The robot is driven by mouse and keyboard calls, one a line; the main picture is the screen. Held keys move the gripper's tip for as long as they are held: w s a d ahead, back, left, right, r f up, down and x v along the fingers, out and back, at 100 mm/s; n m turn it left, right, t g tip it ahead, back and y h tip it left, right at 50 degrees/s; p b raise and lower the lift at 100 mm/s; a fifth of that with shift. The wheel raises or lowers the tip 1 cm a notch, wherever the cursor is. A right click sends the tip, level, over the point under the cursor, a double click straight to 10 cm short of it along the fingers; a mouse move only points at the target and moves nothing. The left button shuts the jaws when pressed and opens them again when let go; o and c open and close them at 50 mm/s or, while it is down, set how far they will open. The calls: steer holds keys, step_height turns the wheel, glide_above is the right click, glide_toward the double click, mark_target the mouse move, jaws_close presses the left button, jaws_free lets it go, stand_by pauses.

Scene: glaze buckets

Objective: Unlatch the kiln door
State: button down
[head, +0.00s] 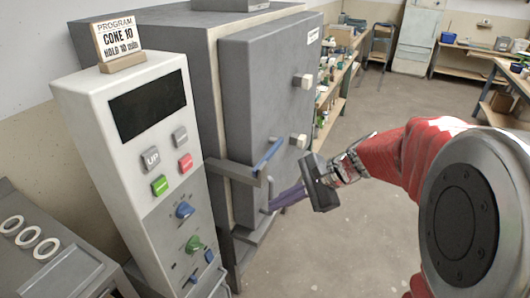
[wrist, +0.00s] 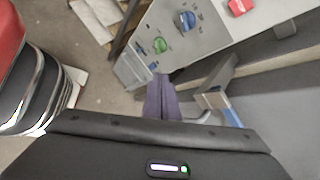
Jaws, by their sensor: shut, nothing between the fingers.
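The kiln door (head: 262,90) is a tall grey panel on the grey kiln (head: 178,62) in the head view, and it looks closed. A latch with a blue-gripped handle (head: 268,156) sits low on the door's left edge, by a grey horizontal bar (head: 232,171). In the wrist view the blue grip (wrist: 233,117) shows right of my fingers. My gripper (head: 272,207) has purple fingers, shut and empty, in front of the door's lower part and below the blue handle. In the wrist view the fingertips (wrist: 160,78) are together. Whether they touch the latch is unclear.
A control box (head: 125,120) with buttons and knobs stands left of the door, close to my gripper. A program sign (head: 120,40) stands on top of it. Shelves (head: 335,80) with bottles are behind the kiln. Open floor (head: 345,240) lies to the right.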

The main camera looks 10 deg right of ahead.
mark_target(269, 155)
steer(key=w+d+f+m+t+y, duration=0.1)
steer(key=w+d+f+m+t, duration=0.1)
steer(key=w+d+m, duration=0.3)
steer(key=w+d+f+m+t+y, duration=0.1)
steer(key=w+d+f+m+t, duration=0.1)
steer(key=w, duration=0.5)
steer(key=d+m+t, duration=0.1)
steer(key=d+m, duration=0.1)
steer(key=d, duration=0.1)
steer(key=shift+w+f+m+y, duration=0.2)
steer(key=shift+f+m+y, duration=0.1)
steer(key=shift+m+y, duration=0.1)
steer(key=w+a, duration=0.5)
steer(key=a, duration=0.2)
steer(key=shift+w+a+r, duration=0.3)
steer(key=shift+r, duration=0.05)
